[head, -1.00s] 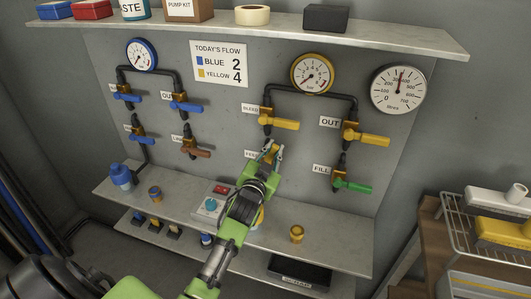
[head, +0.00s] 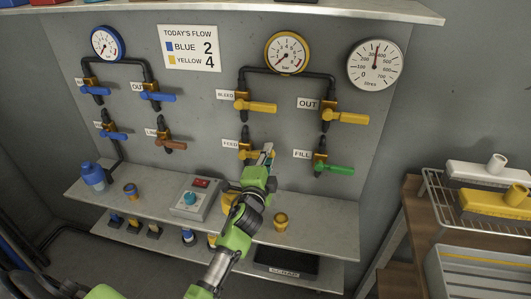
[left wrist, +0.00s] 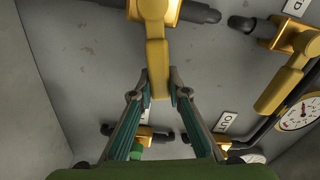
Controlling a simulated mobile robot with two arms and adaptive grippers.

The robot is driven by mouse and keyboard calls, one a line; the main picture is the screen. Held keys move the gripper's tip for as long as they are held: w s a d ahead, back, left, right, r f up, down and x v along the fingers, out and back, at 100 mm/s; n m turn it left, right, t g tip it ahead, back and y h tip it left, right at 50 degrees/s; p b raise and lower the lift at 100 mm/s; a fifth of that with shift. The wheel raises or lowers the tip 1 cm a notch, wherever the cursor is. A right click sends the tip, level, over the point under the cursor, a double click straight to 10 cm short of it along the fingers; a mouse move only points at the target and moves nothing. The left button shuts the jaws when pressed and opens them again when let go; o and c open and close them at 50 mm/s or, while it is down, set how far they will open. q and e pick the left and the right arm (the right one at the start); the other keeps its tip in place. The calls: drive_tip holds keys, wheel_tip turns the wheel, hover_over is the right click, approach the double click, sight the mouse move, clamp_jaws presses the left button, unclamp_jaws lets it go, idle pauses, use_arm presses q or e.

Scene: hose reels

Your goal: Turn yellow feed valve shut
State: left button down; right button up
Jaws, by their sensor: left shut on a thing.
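The yellow feed valve (head: 245,149) is on the grey panel beside the FEED label (head: 230,143), below the BLEED valve. Its yellow lever sticks out to the right and is partly hidden by my left gripper (head: 267,154) in the head view. In the left wrist view, the lever (left wrist: 157,62) runs from the valve body down between the two fingertips of my left gripper (left wrist: 160,84), which is shut on its end. My right gripper is not in view.
The yellow BLEED valve (head: 256,106), yellow OUT valve (head: 346,117) and green FILL valve (head: 334,168) are close by. Below is a grey shelf (head: 320,228) with a control box (head: 190,199) and a brass fitting (head: 281,221). A rack (head: 470,215) stands at the right.

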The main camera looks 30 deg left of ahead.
use_arm(q)
drive_tip(key=shift+d+f+m+b, duration=0.1)
drive_tip(key=shift+f+m+b, duration=0.55)
drive_tip(key=shift+f+m, duration=0.65)
drive_tip(key=shift+r, duration=0.15)
drive_tip(key=c, duration=1.9)
unclamp_jaws()
drive_tip(key=v, duration=1.2)
